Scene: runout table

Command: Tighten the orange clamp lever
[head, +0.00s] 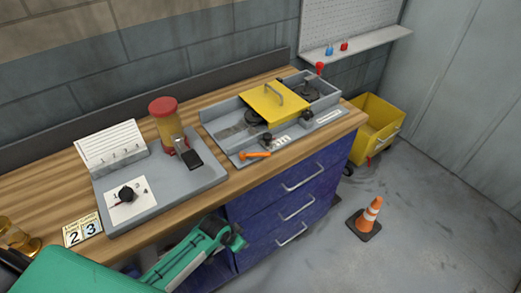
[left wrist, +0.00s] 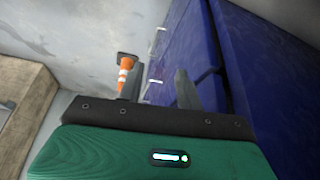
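The orange clamp lever (head: 256,155) lies at the front edge of the grey machine (head: 220,133) on the bench in the head view, roughly level and pointing left. My left arm reaches in from the bottom left, below and in front of the bench top. Its end (head: 236,242) is beside the blue drawers, well away from the lever. In the left wrist view my left gripper (left wrist: 158,88) has its two fingers apart with nothing between them. The lever is not in the left wrist view. My right gripper is in neither view.
A yellow cover (head: 274,102) with a handle sits on the machine. Blue drawers (head: 290,205) with protruding handles are below. A traffic cone (head: 369,215) and yellow bin (head: 375,125) stand right.

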